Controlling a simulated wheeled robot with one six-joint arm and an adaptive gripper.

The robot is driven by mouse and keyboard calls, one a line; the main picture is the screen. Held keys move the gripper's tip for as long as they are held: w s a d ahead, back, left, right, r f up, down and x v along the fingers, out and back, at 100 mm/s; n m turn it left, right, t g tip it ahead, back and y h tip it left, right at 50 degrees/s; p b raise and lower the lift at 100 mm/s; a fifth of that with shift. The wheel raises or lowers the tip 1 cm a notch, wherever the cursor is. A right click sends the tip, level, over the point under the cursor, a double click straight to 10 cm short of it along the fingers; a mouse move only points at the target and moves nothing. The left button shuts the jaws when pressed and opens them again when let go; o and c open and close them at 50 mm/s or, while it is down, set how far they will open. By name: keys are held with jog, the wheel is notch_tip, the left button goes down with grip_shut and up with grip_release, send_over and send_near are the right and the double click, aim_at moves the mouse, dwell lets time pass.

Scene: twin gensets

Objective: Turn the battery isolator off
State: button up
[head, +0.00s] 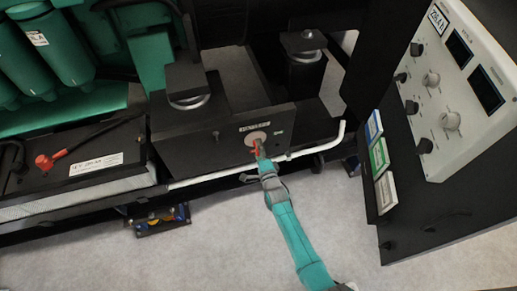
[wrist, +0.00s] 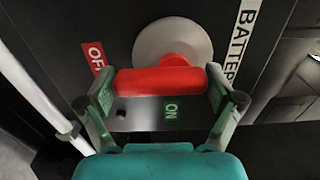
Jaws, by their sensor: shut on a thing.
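The battery isolator has a pale round plate (head: 256,137) on the front of a black panel, with a red handle below it, partly hidden by my gripper in the head view. In the wrist view the red handle (wrist: 160,81) lies crosswise in front of the round plate (wrist: 172,38). A red OFF label (wrist: 95,56) is at upper left, and a green ON label (wrist: 171,110) is below the handle. My gripper (wrist: 160,88) is shut on the red handle, one finger at each end. It also shows in the head view (head: 261,160).
A white pipe (head: 220,178) runs just below the panel. A black battery box (head: 80,170) with a red-ended lever (head: 44,161) stands at left. A control cabinet (head: 455,90) stands at right. The pale floor in front is mostly clear.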

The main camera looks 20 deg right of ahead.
dwell(0.3)
jog(key=o, duration=0.8)
jog(key=s, duration=1.2)
